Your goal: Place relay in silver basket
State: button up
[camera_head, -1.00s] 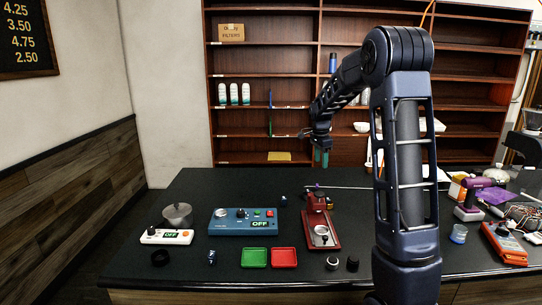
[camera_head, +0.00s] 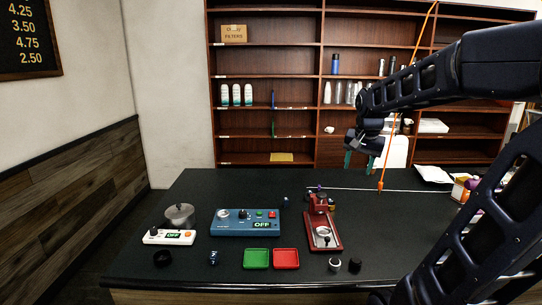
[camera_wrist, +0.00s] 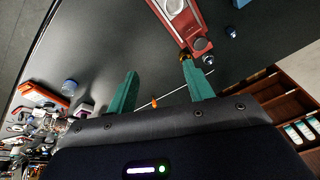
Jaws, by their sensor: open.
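My gripper (camera_head: 360,160) hangs above the far side of the black table, open, with nothing between its green fingers; the fingers also show in the wrist view (camera_wrist: 160,76). A round silver basket (camera_head: 323,236) sits in the red device (camera_head: 333,246) at the middle of the table, to the lower left of my gripper. I cannot tell for sure which small part is the relay. Small blue parts lie near the table's front (camera_head: 213,257) and behind the blue control box (camera_head: 285,201). My gripper touches none of these.
The blue control box (camera_head: 244,229) stands left of the red device. Green (camera_head: 257,265) and red (camera_head: 286,265) trays lie in front. A silver pot (camera_head: 180,217) stands at left by a white scale (camera_head: 168,237). An orange cord (camera_head: 399,110) hangs right of my gripper. Shelves (camera_head: 270,60) stand behind.

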jog(key=s+f+n+t, duration=0.1)
jog(key=s+f+n, duration=0.2)
jog(key=s, duration=1)
jog(key=shift+s+d+f+n, duration=0.25)
jog(key=shift+d+n, duration=0.1)
jog(key=shift+n, duration=0.75)
